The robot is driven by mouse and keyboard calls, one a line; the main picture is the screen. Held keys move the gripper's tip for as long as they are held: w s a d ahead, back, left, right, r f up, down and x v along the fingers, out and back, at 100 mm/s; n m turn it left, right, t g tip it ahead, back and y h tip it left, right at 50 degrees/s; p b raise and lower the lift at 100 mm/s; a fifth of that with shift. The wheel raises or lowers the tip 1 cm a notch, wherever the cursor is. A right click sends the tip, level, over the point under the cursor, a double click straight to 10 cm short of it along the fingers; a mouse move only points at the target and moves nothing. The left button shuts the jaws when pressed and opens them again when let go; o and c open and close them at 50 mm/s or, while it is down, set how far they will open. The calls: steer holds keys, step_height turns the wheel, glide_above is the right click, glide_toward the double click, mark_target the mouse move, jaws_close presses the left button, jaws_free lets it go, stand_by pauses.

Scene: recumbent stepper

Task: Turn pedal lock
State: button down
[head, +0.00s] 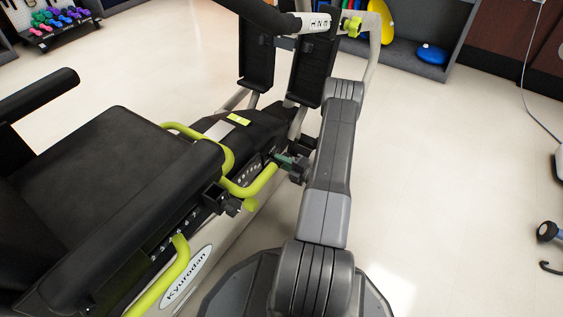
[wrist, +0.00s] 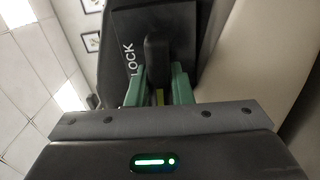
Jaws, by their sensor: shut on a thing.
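The pedal lock (wrist: 157,48) is a dark, rounded upright lever on a black panel (wrist: 180,17) in the wrist view. White lettering "LOCK" runs up the panel to the left of the lever. The green fingers of my gripper (wrist: 158,82) stand on both sides of the lever and are shut on it. In the head view my gripper (head: 285,160) is at the side of the black body of the stepper (head: 220,138), below the pedals. There the lever itself is too small and covered to make out.
Two black pedals (head: 257,60) stand above my gripper. Yellow-green bars (head: 262,182) and the black seat (head: 105,160) lie to its left. Bare floor (head: 440,160) is free on the right. A storage shelf (head: 405,62) with a blue cushion stands at the back.

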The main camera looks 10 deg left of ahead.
steer(key=shift+n, duration=0.3)
steer(key=c, duration=1.3)
jaws_free()
steer(key=p+v, duration=0.3)
steer(key=v, duration=1.1)
steer(key=shift+a+p, duration=0.1)
steer(key=shift+p, duration=0.3)
steer(key=b+x, duration=0.3)
steer(key=x, duration=1.1)
steer(key=shift+b, duration=0.4)
